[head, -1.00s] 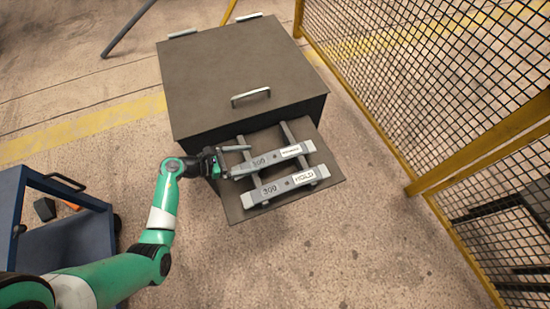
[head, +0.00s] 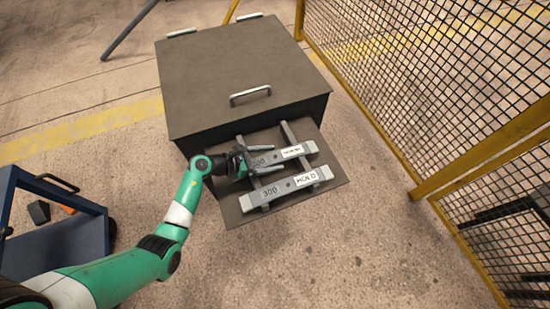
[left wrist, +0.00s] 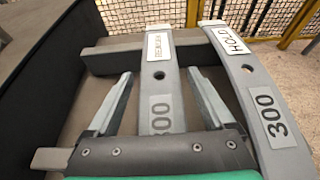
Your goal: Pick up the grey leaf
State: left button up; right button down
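Two grey leaves lie side by side across the rack bars. The far leaf (head: 308,147) carries a white tag too small to read and a "300" mark. It also shows in the left wrist view (left wrist: 160,86). The near leaf (head: 286,188) has a "HOLD" tag and "300" and shows at the right of the left wrist view (left wrist: 250,85). My left gripper (head: 270,158) is open over the far leaf. In the left wrist view its fingers (left wrist: 162,92) stand on either side of that leaf, with gaps visible. My right gripper is not in view.
The leaves rest on two bars (head: 288,132) over a dark plate (head: 325,175) in front of a large dark box (head: 235,65) with handles. A blue cart (head: 75,240) stands at the left. A yellow mesh fence (head: 430,90) runs along the right.

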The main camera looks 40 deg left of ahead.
pick_arm(q)
grip_shut()
jog(key=shift+r, duration=0.15)
dwell(0.4)
